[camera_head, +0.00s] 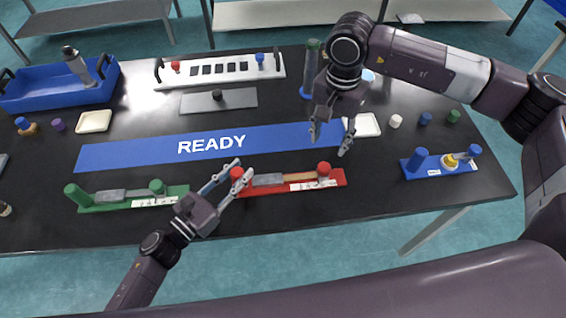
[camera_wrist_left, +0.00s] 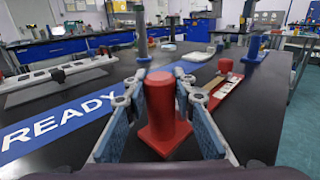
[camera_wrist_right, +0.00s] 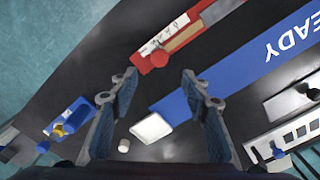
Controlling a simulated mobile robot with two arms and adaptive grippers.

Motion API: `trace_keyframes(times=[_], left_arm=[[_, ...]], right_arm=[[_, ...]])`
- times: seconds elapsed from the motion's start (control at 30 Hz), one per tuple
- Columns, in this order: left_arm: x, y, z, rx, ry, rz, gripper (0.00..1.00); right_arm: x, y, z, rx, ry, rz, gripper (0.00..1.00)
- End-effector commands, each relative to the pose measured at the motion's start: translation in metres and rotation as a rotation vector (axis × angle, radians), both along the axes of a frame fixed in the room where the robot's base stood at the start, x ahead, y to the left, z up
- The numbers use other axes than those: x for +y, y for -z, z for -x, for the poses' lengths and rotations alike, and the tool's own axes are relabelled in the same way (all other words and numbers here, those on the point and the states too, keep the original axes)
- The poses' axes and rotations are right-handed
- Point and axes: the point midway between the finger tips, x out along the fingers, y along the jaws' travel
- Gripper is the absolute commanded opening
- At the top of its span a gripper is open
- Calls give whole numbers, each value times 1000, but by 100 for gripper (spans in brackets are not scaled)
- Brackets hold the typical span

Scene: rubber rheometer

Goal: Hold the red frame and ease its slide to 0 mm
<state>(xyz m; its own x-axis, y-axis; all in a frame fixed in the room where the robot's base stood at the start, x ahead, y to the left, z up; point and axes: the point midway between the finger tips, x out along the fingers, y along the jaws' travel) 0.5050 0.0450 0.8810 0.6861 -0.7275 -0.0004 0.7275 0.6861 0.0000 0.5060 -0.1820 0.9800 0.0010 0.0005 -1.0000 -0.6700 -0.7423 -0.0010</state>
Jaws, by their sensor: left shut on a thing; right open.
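The red frame (camera_head: 335,179) lies on the black table near its front edge, with a scale strip, a grey slide block and a red knob (camera_head: 324,169) at its right end. A red post (camera_wrist_left: 160,98) stands at its left end. My left gripper (camera_head: 230,174) is shut on this post, a finger on each side. My right gripper (camera_head: 329,143) is open and empty above the table, behind the red knob. In the right wrist view the red frame (camera_wrist_right: 180,45) shows beyond the open fingers. The scale reading is too small to tell.
A green frame (camera_head: 100,204) lies left of the red one, and a blue frame (camera_head: 408,168) at the right. A blue READY strip (camera_head: 120,154) runs behind. White trays (camera_head: 372,130), small knobs, a white rack (camera_head: 170,84) and a blue bin (camera_head: 40,100) stand further back.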

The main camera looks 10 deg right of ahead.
Motion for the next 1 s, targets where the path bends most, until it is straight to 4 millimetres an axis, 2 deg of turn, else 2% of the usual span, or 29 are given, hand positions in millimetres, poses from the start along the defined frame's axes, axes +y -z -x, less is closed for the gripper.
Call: trace_keyframes(times=[0.17,0.27,0.37,0.7,0.9,1.0], left_arm=[[0,0,0,0,0,0,0],[0,0,0,0,0,0,0],[0,0,0,0,0,0,0],[0,0,0,0,0,0,0],[0,0,0,0,0,0,0],[0,0,0,0,0,0,0]], right_arm=[[-1,-7,1,2,66,-1,43],[-1,-3,1,4,82,2,43],[-1,10,1,4,83,0,43],[-1,77,1,5,82,1,43],[-1,102,1,3,81,1,43],[-1,108,1,2,81,1,43]])
